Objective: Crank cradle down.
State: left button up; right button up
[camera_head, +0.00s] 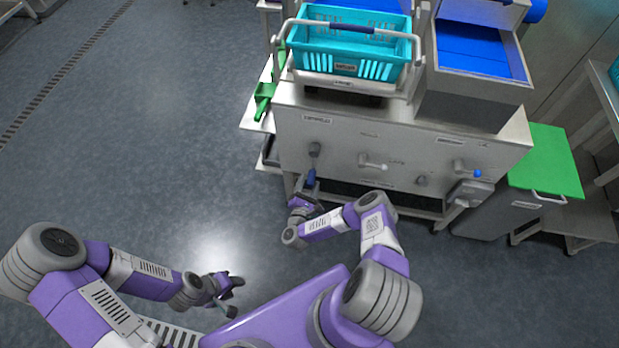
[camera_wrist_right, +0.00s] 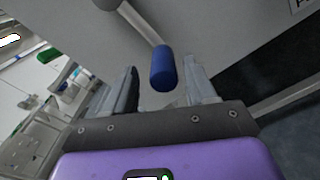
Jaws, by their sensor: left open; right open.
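A crank with a grey arm (camera_head: 315,150) and blue handle (camera_head: 310,178) is on the left of the grey machine's front panel, its handle hanging low. In the right wrist view the blue handle (camera_wrist_right: 163,68) shows between the fingertips of my right gripper (camera_wrist_right: 163,82), with gaps at both sides. My right gripper (camera_head: 307,187) is open at the handle in the head view. My left gripper (camera_head: 232,294) is open and empty over the floor. A grey cradle-like frame (camera_head: 344,84) holds a teal basket (camera_head: 370,67) on top of the machine.
The panel also has a grey handle (camera_head: 373,164), a knob (camera_head: 421,180) and a blue-tipped lever (camera_head: 476,173). A blue-lined bin (camera_head: 480,50) stands at the top right. A green-topped cart (camera_head: 545,160) is at the right. The floor at left is clear.

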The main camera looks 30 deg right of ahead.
jog(key=v, duration=0.5)
jog(key=shift+p, duration=0.4)
jog(key=shift+w, duration=0.1)
dwell(0.3)
